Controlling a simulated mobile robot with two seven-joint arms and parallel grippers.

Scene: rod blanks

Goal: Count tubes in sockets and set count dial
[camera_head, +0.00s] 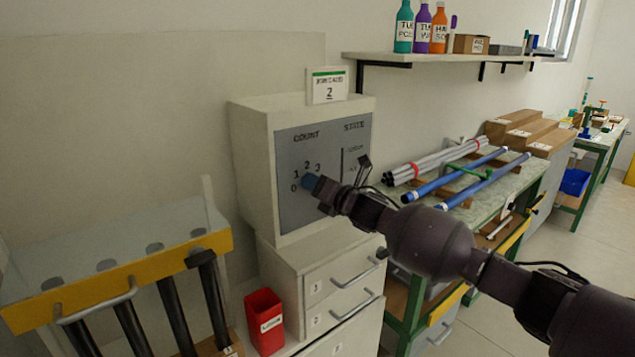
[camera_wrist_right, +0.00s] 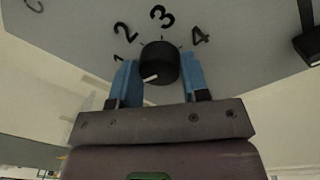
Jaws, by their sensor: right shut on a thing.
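The count dial, a round black knob (camera_wrist_right: 160,61), sits on the grey panel (camera_head: 326,150) of a pale box. Its white mark points to the lower left, below the 1; the left finger covers whatever number is there. My right gripper (camera_head: 316,186) reaches the dial, and in the right wrist view its blue fingers (camera_wrist_right: 160,80) are shut on both sides of the knob. The rack (camera_head: 140,277) with a yellow front bar stands at lower left, with several dark tubes (camera_head: 172,310) under its round sockets (camera_head: 155,247). My left gripper is out of view.
A card (camera_head: 327,87) with a 2 stands on the box. A red bin (camera_head: 264,320) is beside the drawers (camera_head: 335,290). Blue tubes (camera_head: 455,175) and pale rods lie on the bench to the right. Bottles (camera_head: 421,27) stand on a shelf.

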